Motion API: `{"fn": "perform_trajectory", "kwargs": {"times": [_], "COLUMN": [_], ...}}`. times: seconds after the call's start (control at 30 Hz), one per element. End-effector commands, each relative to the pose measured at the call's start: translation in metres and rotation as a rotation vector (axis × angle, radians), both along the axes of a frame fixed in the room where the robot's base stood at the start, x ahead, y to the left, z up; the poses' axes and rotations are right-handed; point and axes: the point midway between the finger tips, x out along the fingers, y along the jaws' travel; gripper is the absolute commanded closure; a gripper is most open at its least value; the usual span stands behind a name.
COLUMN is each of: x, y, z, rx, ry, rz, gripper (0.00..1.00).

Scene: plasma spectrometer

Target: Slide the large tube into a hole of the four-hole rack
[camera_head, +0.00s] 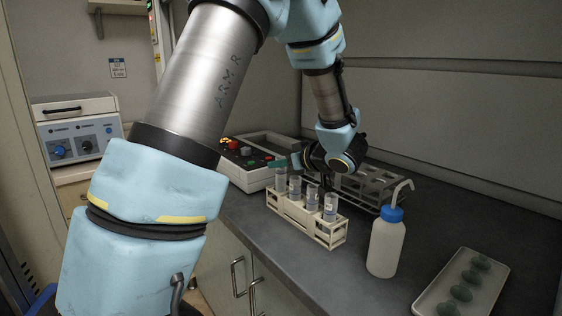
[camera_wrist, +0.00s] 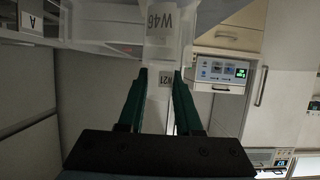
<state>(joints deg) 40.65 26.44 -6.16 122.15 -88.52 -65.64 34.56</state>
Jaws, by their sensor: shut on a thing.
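A pale rack (camera_head: 318,232) stands on the dark counter with several clear tubes upright in a row. My gripper (camera_head: 284,162) is at its left end, with green fingers above or behind the leftmost tube (camera_head: 280,179). A wider clear piece labelled W46 (camera_wrist: 165,38) shows just past the fingertips. I cannot tell whether the held tube is inside a hole; its lower end is hidden.
A grey rack (camera_head: 376,184) stands behind, partly hidden by my wrist. A blue-capped wash bottle (camera_head: 386,243) and a tray (camera_head: 484,260) with green lumps stand to the right. A control box (camera_head: 241,172) with buttons is at the left. Bare counter lies in front of the bottle.

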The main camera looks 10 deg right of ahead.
Motion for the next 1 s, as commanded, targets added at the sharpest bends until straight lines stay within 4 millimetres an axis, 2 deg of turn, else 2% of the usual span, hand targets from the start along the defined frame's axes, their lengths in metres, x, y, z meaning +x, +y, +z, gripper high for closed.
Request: {"fn": "perform_trajectory", "kwargs": {"times": [1.0], "x": [0.0], "y": [0.0], "z": [-0.019], "rx": [0.0], "ry": [0.0], "rz": [-0.001], "gripper": [1.0]}}
